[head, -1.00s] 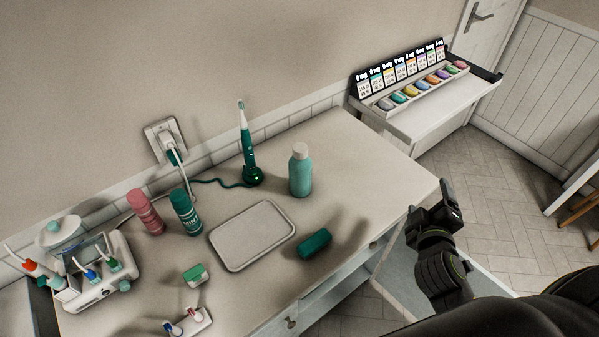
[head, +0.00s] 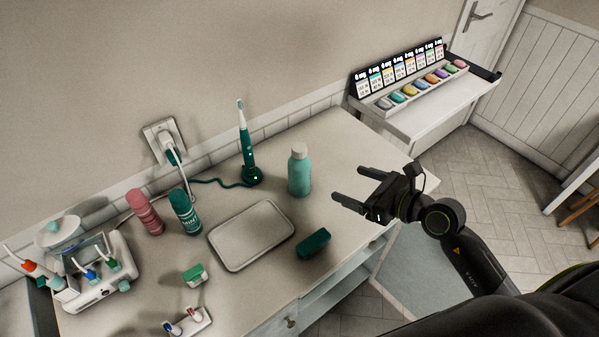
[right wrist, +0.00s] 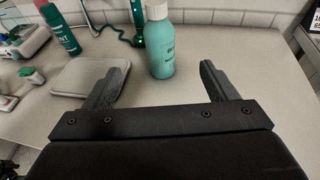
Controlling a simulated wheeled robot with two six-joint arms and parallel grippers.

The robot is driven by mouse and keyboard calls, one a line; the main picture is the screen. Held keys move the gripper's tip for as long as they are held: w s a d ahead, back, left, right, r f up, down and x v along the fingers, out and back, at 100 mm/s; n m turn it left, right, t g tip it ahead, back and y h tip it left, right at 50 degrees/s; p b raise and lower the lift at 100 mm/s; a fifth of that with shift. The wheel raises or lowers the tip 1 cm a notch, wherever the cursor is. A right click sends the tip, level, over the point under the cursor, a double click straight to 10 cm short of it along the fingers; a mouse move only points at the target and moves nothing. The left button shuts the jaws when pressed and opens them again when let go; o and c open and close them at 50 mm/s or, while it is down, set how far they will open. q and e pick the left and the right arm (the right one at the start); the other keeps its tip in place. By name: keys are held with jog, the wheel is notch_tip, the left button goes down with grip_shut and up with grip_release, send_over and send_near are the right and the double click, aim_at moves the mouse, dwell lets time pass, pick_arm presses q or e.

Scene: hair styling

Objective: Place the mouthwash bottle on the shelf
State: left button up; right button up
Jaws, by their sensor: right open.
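The mouthwash bottle is the teal bottle with a pale cap (head: 299,172), upright on the counter right of the toothbrush. It also shows in the right wrist view (right wrist: 161,45), beyond and between my finger tips. My right gripper (head: 346,185) is open and empty over the counter's right part, its fingers pointing left toward the bottle, apart from it. It also shows in the right wrist view (right wrist: 166,82). A white shelf (head: 425,118) is on the wall at the back right, bearing a row of labelled coloured items. My left gripper is not in view.
A green electric toothbrush (head: 248,155) stands left of the bottle, its cord running to a wall outlet. A pale tray (head: 250,236) and a dark green case (head: 313,242) lie in front. Pink (head: 144,212) and green (head: 185,211) canisters stand left. Counter right of the bottle is clear.

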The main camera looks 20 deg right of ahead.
aim_at(308, 168)
jog(key=p+x, duration=0.2)
jog(key=x, duration=1)
jog(key=shift+w+a+f+p, duration=0.1)
jog(key=shift+w+a+p, duration=0.2)
jog(key=shift+p, duration=0.1)
jog(key=x, duration=0.3)
jog(key=shift+f+p, duration=0.15)
jog(key=shift+p, duration=0.25)
jog(key=shift+w+a+f, duration=0.25)
jog(key=shift+w+a, duration=0.1)
jog(key=shift+w, duration=0.2)
jog(key=c, duration=1.2)
jog(key=shift+r, duration=0.1)
jog(key=shift+c, duration=0.2)
